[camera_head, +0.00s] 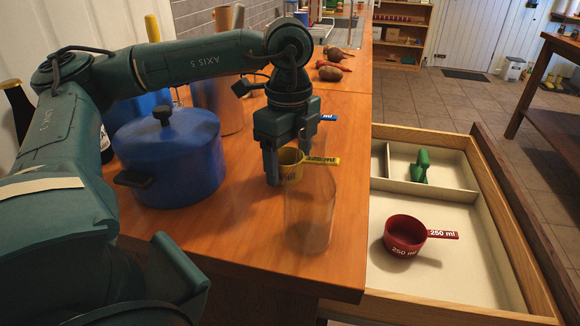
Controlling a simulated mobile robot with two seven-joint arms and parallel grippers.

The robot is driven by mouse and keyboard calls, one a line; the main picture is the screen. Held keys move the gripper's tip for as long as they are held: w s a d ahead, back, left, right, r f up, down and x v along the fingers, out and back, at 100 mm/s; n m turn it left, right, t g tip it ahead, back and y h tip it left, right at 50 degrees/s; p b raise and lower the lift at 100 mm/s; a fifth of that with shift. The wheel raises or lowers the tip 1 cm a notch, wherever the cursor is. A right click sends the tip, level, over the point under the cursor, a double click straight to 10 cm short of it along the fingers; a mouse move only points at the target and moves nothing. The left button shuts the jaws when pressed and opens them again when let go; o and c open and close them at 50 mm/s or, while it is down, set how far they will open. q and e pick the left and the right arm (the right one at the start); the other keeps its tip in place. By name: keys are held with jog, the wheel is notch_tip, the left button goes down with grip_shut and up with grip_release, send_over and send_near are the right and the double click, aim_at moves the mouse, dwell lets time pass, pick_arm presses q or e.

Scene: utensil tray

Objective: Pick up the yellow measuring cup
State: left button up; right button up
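The yellow measuring cup (290,168) stands on the wooden counter, its labelled handle (322,160) pointing right. My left gripper (287,168) comes down over it from above, with its fingers apart. One finger is at the cup's left side; the other is at its right rear, partly hidden by the cup and handle. I see no clear grip on the cup. My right gripper is not in view.
A clear glass (310,210) stands right in front of the cup. A blue pot (170,155) stands to the left. A blue handle (328,117) shows behind the gripper. The open drawer (470,275) at right holds a red measuring cup (404,234) and a green object (421,166).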

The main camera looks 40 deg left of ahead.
pick_arm(q)
jog(key=c, duration=0.8)
